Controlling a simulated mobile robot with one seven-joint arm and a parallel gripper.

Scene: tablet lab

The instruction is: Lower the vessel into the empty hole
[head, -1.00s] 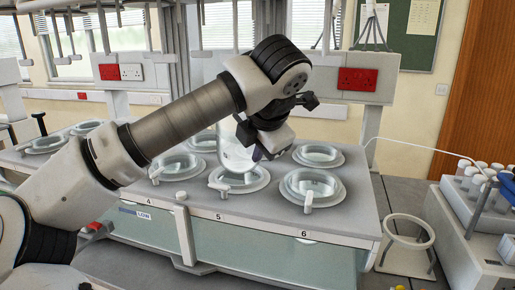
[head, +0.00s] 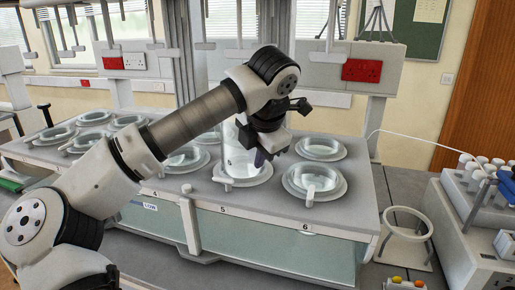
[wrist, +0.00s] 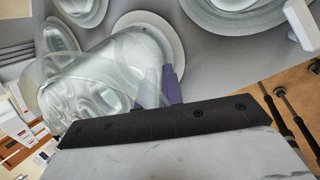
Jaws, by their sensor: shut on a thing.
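The clear glass vessel (head: 237,150) is upright in the head view, over the ringed hole (head: 243,181) marked 5 at the bench unit's front. Its lower end overlaps the hole's pale rim; I cannot tell how deep it sits. My gripper (head: 264,156) is shut on the vessel's right side. In the wrist view, the vessel (wrist: 105,75) lies left of my gripper's purple fingertips (wrist: 165,87), with a pale ring (wrist: 172,35) partly hidden behind it. The far side of the grip is hidden.
Other holes in the bench unit (head: 345,205) hold glass vessels, including one at position 6 (head: 313,180) just right and one at position 4 (head: 187,158) to the left. An empty ring stand (head: 405,236) and a tube rack (head: 480,175) stand at the right.

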